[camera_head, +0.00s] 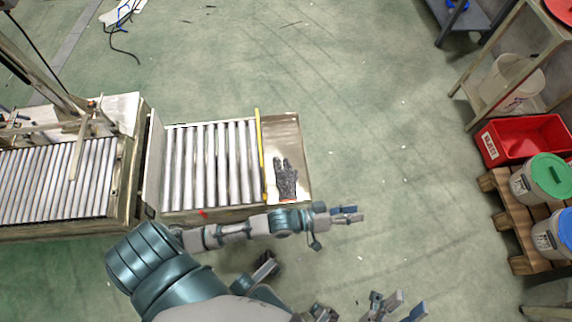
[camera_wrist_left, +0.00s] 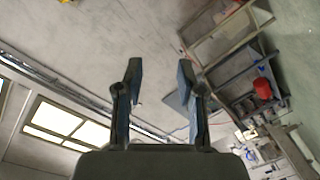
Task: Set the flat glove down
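The flat glove (camera_head: 286,181) is dark grey and speckled. It lies flat, fingers pointing away from me, on the bare metal end plate (camera_head: 282,132) right of the conveyor rollers. My left gripper (camera_head: 346,214) is right of the plate's near corner, apart from the glove. In the left wrist view my left gripper (camera_wrist_left: 160,85) has its two fingers apart with nothing between them. My right gripper (camera_head: 405,307) is at the bottom edge, partly cut off, with its fingers apart and empty.
A roller conveyor (camera_head: 210,165) with a yellow strip (camera_head: 260,155) borders the plate. At right are a red bin (camera_head: 525,140), a wooden pallet (camera_head: 500,205) with lidded buckets (camera_head: 543,180), and a shelf (camera_head: 500,60). The green floor between is clear.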

